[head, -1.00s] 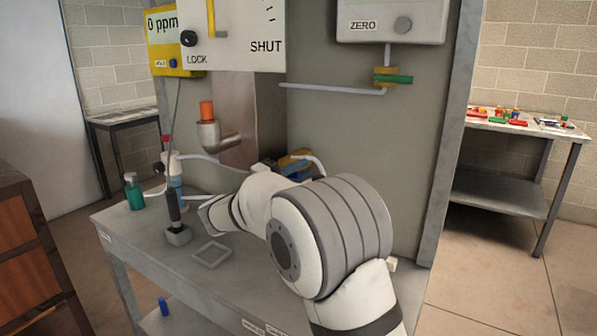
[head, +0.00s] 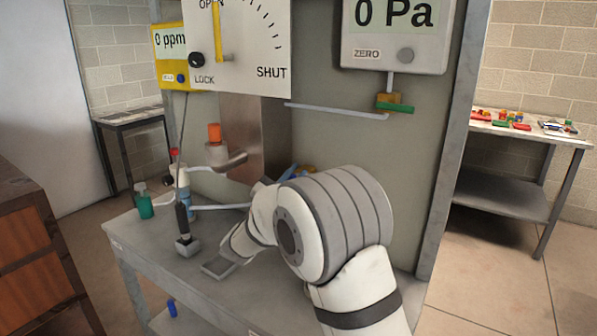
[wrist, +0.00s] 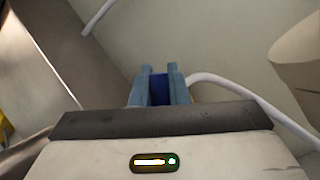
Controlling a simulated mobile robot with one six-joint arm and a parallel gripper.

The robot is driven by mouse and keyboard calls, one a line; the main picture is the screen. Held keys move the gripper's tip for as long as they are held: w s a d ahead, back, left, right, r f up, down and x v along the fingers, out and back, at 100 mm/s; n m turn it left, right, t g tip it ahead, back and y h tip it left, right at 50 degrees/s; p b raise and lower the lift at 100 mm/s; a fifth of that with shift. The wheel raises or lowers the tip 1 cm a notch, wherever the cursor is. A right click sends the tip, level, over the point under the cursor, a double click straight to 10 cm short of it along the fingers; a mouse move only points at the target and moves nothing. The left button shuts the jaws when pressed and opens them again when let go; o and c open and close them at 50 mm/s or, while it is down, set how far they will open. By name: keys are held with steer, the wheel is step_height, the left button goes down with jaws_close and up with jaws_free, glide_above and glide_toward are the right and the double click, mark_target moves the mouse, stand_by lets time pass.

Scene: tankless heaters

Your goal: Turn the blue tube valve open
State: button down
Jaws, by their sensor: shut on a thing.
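The blue tube valve shows in the wrist view as a dark blue handle (wrist: 160,90) between the two blue-grey fingers of my gripper (wrist: 160,72). The gripper is shut on it. A white tube (wrist: 215,80) runs off to the right from beside the fingers. In the head view, only a bit of blue (head: 287,173) and some brass-yellow show at the back panel above my arm. My arm hides the rest of the valve and the fingertips there. I cannot tell how far the handle is turned.
A dial panel (head: 245,50) marked OPEN and SHUT hangs above the bench (head: 150,245). A display reading 0 Pa (head: 395,30) is at upper right, over a green-handled valve (head: 395,107).

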steer(key=shift+w+a+r+n+t+y+p, duration=0.1)
steer(key=shift+w+a+n+t+y+p, duration=0.25)
steer(key=shift+n+y+p, duration=0.85)
steer(key=shift+w+a+r+n+t+y+p, duration=0.15)
steer(key=shift+a+n+t+y, duration=0.3)
steer(key=shift+n, duration=1.55)
steer(key=shift+w+a+r+n+t+y+p, duration=0.1)
steer(key=shift+w+a+n+t+y+p, duration=0.15)
steer(key=shift+n+t+y+p, duration=0.95)
steer(key=shift+f+n+g+h+b, duration=0.1)
steer(key=shift+n+g+h+b, duration=0.15)
steer(key=shift+n+g+b, duration=0.35)
steer(key=c, duration=1.4)
jaws_free()
steer(key=v, duration=0.8)
steer(key=shift+b, duration=0.4)
